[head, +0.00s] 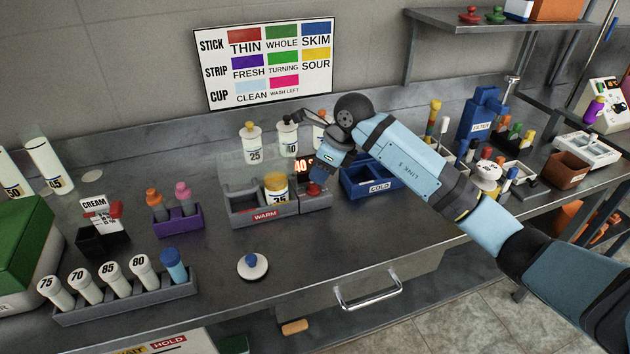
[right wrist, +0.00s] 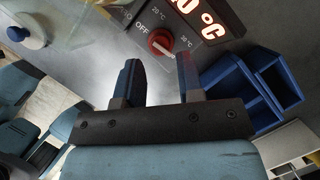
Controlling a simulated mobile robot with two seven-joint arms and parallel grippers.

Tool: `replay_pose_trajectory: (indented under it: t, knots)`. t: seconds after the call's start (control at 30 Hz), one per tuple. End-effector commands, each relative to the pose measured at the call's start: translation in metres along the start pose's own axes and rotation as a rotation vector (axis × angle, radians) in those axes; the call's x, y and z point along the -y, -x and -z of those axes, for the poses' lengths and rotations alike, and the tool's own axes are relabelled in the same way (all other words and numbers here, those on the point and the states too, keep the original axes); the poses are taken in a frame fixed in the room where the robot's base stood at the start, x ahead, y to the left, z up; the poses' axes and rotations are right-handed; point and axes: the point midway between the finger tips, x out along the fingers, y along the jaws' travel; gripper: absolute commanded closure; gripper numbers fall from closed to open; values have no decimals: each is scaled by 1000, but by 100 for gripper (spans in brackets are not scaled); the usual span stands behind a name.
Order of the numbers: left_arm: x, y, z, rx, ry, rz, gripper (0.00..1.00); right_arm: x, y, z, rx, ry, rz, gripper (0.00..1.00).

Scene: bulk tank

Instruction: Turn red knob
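The red knob (right wrist: 160,42) sits on the grey warmer panel in the right wrist view, with OFF, 20 °C and 30 °C marks around it. In the head view the red knob (head: 314,188) shows partly below my right gripper (head: 319,176), at the right end of the grey WARM unit (head: 247,217). In the right wrist view my right gripper (right wrist: 160,70) has its two fingers apart with nothing between them. The knob lies just beyond the fingertips, seemingly untouched. A lit red display (right wrist: 203,15) beside it shows a temperature, partly cut off. My left gripper is not in view.
A yellow-lidded jar (head: 277,188) stands in the WARM unit. The blue COLD tray (head: 366,186) is close on the right. A white disc with a blue knob (head: 252,266) lies on the counter in front. The counter front (head: 340,250) is mostly clear.

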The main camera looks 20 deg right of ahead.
Motion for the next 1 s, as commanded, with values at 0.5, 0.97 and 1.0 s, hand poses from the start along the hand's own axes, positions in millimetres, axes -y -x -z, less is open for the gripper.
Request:
replay_pose_trajectory:
  t: [0.5, 0.97, 1.0]
  knots:
    - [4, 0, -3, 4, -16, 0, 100, 0, -41, 0, 1, 0, 0, 65]
    - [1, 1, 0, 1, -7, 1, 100, 0, -39, 0, -1, -32, 14, 99]
    - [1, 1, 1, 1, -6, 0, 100, 0, -39, 0, -2, -53, 24, 99]
